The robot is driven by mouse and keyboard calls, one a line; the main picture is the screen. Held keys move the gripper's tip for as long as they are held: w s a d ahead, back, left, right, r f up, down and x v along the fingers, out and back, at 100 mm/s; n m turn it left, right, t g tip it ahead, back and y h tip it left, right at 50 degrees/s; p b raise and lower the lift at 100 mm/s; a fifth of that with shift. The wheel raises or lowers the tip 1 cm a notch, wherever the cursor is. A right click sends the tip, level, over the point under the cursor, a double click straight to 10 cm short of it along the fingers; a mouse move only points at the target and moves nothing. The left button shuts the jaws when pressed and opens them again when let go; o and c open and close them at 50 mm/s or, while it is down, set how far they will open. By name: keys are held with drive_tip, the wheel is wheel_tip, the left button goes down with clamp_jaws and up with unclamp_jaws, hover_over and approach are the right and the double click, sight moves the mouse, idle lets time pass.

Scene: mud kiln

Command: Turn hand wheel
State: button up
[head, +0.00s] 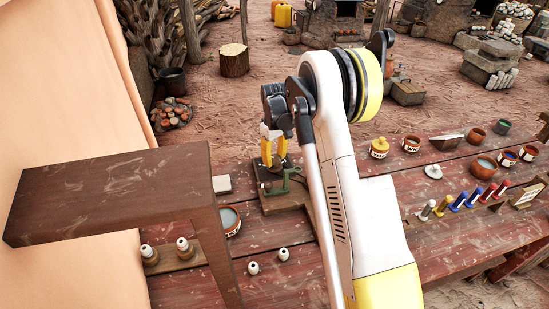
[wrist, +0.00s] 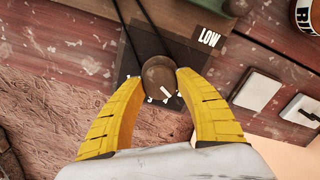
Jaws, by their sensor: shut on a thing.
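The hand wheel (wrist: 157,76) is a small round brown piece with a white mark, in the middle of the wrist view. It sits over a dark block (wrist: 140,58) with white marks beside the wheel and a "LOW" label (wrist: 208,37). My gripper (wrist: 160,84) has its two yellow fingers shut on the wheel from both sides. In the head view my gripper (head: 274,163) points down at a small green device (head: 286,185) on a wooden base (head: 283,203) at the table's far edge. The wheel cannot be made out clearly there.
A brown wooden frame (head: 110,190) rises at left. Jars (head: 379,148) and colored pegs (head: 458,201) stand at right, beyond my arm.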

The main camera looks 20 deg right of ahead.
sight(274, 158)
drive_tip(key=shift+n, duration=0.5)
drive_tip(key=o, duration=1.2)
wheel_tip(274, 158, up, 12)
